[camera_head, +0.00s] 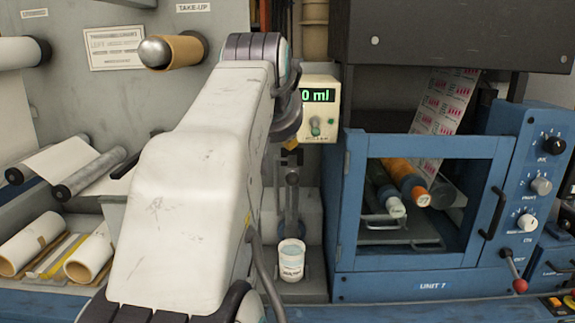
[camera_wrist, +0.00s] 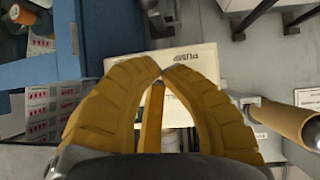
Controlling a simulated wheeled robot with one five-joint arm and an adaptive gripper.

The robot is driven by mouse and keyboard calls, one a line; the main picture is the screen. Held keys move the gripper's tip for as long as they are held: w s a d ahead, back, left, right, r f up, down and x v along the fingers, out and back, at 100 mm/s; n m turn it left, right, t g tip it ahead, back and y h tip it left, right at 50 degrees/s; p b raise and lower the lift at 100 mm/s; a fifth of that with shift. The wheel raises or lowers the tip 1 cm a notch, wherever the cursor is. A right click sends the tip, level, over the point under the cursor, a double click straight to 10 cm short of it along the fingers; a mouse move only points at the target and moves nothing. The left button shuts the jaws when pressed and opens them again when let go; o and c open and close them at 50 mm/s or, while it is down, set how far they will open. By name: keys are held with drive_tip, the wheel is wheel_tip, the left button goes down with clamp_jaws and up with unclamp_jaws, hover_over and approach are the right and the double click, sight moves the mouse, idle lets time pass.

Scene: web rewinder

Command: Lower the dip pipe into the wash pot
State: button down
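The wash pot (camera_head: 291,260) is a small white labelled cup standing upright below the metering pump box. A grey metal pipe assembly (camera_head: 292,205), which looks like the dip pipe, stands above the pot. Its lower end meets the pot's rim in the picture; I cannot tell whether it is inside. My gripper (camera_head: 291,157) is above the pipe, mostly hidden behind my wrist. In the wrist view, the fingertips of my gripper (camera_wrist: 161,69) nearly meet. A yellow bar (camera_wrist: 151,118) shows between the fingers, its top near their tips. I cannot tell whether they pinch it.
The pump box (camera_head: 320,108) with a green display stands behind and right of my wrist; it also shows below my fingers (camera_wrist: 188,60). A blue unit with a framed window (camera_head: 430,262) is to the right. A roll on a spindle (camera_head: 185,50) sticks out at upper left.

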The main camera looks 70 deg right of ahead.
drive_tip(key=p, duration=0.6)
approach(290, 170)
drive_tip(key=d+r, duration=0.2)
drive_tip(key=d, duration=0.1)
drive_tip(key=shift+w+d+f, duration=0.1)
drive_tip(key=shift+w+f, duration=0.1)
drive_tip(key=shift+f, duration=0.85)
drive_tip(key=shift+w+d+f, duration=0.1)
drive_tip(key=shift+w+f, duration=0.1)
drive_tip(key=shift+f, duration=0.9)
drive_tip(key=shift+f, duration=0.1)
wheel_tip(290, 170, down, 17)
drive_tip(key=b, duration=2.1)
drive_tip(key=shift+f, duration=0.2)
